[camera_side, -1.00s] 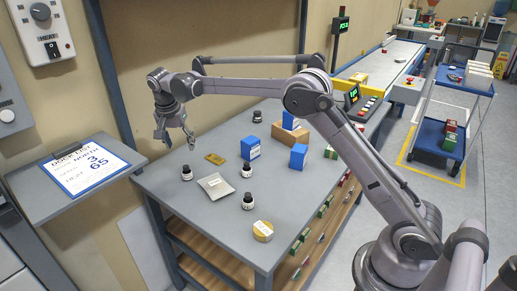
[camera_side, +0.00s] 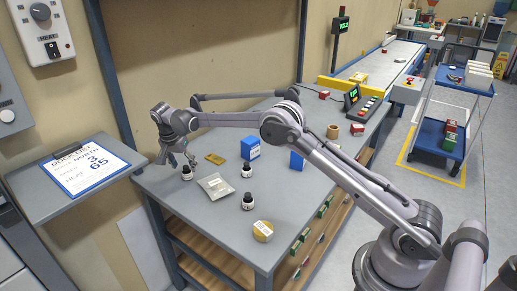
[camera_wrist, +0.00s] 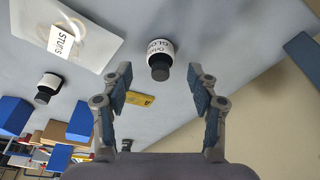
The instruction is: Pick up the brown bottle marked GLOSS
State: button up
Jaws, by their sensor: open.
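A small dark bottle with a black cap and white label (camera_wrist: 160,50) stands upright near the table's left edge. Its label is upside down in the wrist view and seems to read GLOSS; a brown colour is hard to make out. The same bottle shows in the side view (camera_side: 187,174). My gripper (camera_side: 179,160) is open just above and behind it. In the wrist view my gripper's fingers (camera_wrist: 160,78) are spread on either side of the bottle's line, with nothing between them and the bottle just ahead.
Similar bottles stand to the right (camera_side: 247,171) and in front (camera_side: 248,202). A grey packet (camera_side: 215,187) lies close to the bottle's right. A yellow-brown card (camera_side: 215,159) lies behind.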

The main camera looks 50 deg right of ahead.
aim_at(185, 167)
jog(key=shift+x, duration=1.9)
jog(key=shift+w+d, duration=0.1)
jog(key=c, duration=1.3)
jog(key=shift+o, duration=0.2)
jog(key=shift+r, duration=0.15)
